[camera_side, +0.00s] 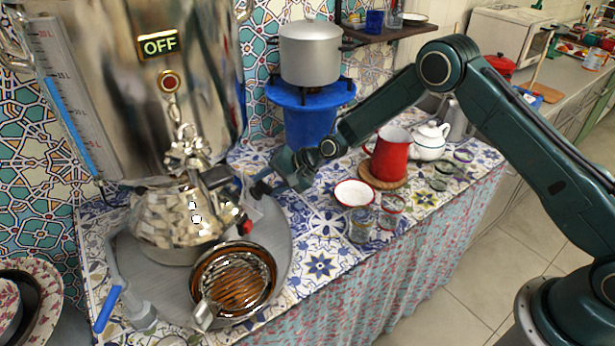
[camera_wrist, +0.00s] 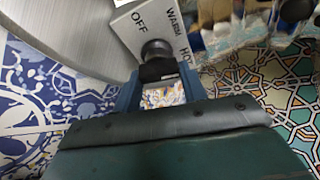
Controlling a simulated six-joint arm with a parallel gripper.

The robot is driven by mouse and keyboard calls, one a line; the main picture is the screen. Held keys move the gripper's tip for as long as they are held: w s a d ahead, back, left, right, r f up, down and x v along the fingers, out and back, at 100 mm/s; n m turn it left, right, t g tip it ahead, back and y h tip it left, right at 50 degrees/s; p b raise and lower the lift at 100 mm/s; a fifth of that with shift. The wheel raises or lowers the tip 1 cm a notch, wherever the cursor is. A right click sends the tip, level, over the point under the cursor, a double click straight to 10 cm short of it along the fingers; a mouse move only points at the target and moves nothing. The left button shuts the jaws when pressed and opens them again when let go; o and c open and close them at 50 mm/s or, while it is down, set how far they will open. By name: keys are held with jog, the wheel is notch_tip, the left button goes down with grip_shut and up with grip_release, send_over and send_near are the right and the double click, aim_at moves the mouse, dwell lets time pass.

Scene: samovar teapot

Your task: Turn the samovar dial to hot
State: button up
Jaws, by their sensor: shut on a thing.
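The large shiny samovar (camera_side: 125,110) stands at the left of the side view, with a lit sign (camera_side: 158,44) reading OFF. In the wrist view, a light panel (camera_wrist: 128,24) carries the labels OFF, WARM and HOT around a dark dial knob (camera_wrist: 157,50). My gripper (camera_wrist: 162,88) is shut on the dial knob, one blue finger at each side of it. In the side view my gripper (camera_side: 260,187) reaches in low at the samovar's right side. The knob is hidden there, and I cannot tell which label it points to.
A silver pot (camera_side: 310,54) on a blue stand (camera_side: 312,112) is behind my wrist. A red jug (camera_side: 390,155), white teapot (camera_side: 430,142) and glasses (camera_side: 362,224) stand to the right.

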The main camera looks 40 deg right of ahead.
jog(key=shift+m+g, duration=0.3)
jog(key=shift+m, duration=1.2)
jog(key=o, duration=1)
jog(key=v, duration=1.3)
jog(key=shift+s+r, duration=0.25)
jog(key=shift+r, duration=0.2)
jog(key=shift+r, duration=0.1)
